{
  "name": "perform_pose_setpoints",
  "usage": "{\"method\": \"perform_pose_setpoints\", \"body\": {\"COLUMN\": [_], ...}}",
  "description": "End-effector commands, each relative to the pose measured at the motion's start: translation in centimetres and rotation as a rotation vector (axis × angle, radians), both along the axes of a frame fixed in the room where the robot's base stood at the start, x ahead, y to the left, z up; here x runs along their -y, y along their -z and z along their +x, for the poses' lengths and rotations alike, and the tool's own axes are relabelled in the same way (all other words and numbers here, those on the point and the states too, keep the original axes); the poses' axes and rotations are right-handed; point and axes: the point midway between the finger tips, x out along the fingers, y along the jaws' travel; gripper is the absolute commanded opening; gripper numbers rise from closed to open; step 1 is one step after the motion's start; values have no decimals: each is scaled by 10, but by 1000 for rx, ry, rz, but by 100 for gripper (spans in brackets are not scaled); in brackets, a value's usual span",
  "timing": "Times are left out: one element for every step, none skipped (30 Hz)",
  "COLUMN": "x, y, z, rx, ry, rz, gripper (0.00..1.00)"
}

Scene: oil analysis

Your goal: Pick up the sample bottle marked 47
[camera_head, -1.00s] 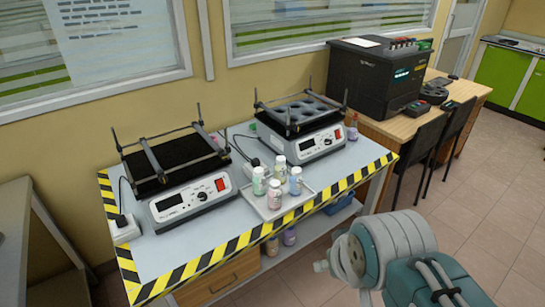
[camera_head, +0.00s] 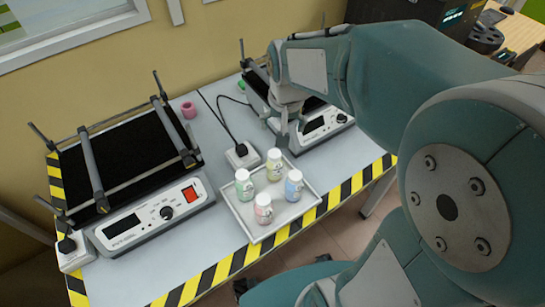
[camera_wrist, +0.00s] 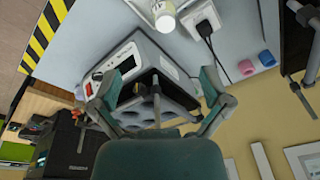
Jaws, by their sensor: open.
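Several white-capped bottles stand upright in a shallow tray (camera_head: 234,210) on the bench: a green one (camera_head: 244,187), a yellowish one (camera_head: 274,167), a blue one (camera_head: 293,187) and a pink one (camera_head: 263,210). Their labels are too small to read, so I cannot tell which is marked 47. My gripper (camera_head: 290,143) hangs behind the tray, in front of the right shaker. In the wrist view my gripper (camera_wrist: 160,80) has its fingers spread with nothing between them. One bottle (camera_wrist: 164,17) shows at that view's top edge, apart from the fingers.
A shaker with a black top (camera_head: 125,165) stands left of the tray; another shaker (camera_head: 325,125) stands behind and right. A power socket block (camera_head: 242,154) and cable lie just behind the tray. A pink object (camera_head: 188,109) lies near the wall. Striped tape (camera_head: 215,272) marks the bench's front edge.

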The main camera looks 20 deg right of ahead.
Motion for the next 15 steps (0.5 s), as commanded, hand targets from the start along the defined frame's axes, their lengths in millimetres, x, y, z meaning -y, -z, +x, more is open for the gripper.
{"method": "perform_pose_setpoints", "body": {"x": [-1, -1, -1, -1, -1, -1, -1, 0, 0, 1, 1, 1, 1, 1, 1], "y": [15, 23, 33, 41, 48, 57, 62, 68, 74, 78, 80, 84, 86, 89, 93], "z": [12, 18, 26, 31, 37, 42, 46, 49, 52, 55, 56, 58, 58, 59, 59], "rx": [-35, -52, -73, -87, -100, -117, -128, -136, -146, -153, -157, -163, -165, -167, -167], "ry": [23, 39, 58, 72, 85, 101, 111, 121, 132, 139, 144, 149, 152, 154, 155], "rz": [2, 5, 6, 8, 9, 10, 11, 12, 13, 13, 14, 13, 13, 13, 14], "gripper": [98, 98, 98, 98, 98, 98, 98, 98, 98, 98, 98, 98, 98, 98, 98]}}
